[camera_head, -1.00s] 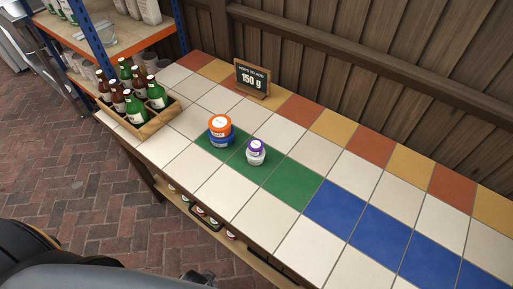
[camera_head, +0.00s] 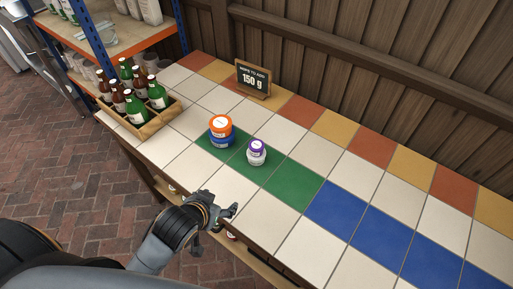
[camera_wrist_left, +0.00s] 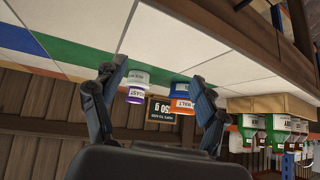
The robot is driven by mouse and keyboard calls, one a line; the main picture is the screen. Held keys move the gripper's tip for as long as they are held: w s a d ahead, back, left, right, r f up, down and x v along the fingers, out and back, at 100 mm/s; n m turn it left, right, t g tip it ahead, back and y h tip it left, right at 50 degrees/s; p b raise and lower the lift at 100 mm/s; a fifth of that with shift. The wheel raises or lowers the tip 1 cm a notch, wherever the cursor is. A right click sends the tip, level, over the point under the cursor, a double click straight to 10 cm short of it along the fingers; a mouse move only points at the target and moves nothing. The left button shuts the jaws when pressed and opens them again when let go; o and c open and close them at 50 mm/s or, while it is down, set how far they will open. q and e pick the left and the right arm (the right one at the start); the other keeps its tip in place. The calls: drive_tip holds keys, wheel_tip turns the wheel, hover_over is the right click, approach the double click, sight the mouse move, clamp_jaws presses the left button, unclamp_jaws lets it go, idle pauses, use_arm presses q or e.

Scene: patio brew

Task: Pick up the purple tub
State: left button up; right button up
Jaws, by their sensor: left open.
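My right gripper is not in view.
A wooden crate of bottles (camera_head: 148,124) stands at the left end. A "150 g" sign (camera_head: 252,79) stands behind. Tiles to the right are clear.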

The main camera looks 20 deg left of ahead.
sight(254, 149)
use_arm(q)
drive_tip(key=w+d+t+h, duration=0.1)
drive_tip(key=w, duration=0.4)
drive_tip(key=w+d+r+t+h, duration=0.1)
drive_tip(key=w+t, duration=0.1)
drive_tip(key=w, duration=0.4)
drive_tip(key=w+d+t, duration=0.1)
drive_tip(key=w, duration=0.4)
drive_tip(key=shift+w+d+r+m+t+h, duration=0.1)
drive_tip(key=shift+w+r+m+t+h, duration=0.15)
drive_tip(key=shift+w+m+t+h, duration=0.15)
drive_tip(key=shift+w+f+p, duration=0.1)
drive_tip(key=shift+w+p, duration=0.3)
drive_tip(key=shift+x, duration=2.25)
drive_tip(key=shift+s, duration=0.1)
drive_tip(key=shift+c, duration=0.2)
drive_tip(key=c, duration=1.2)
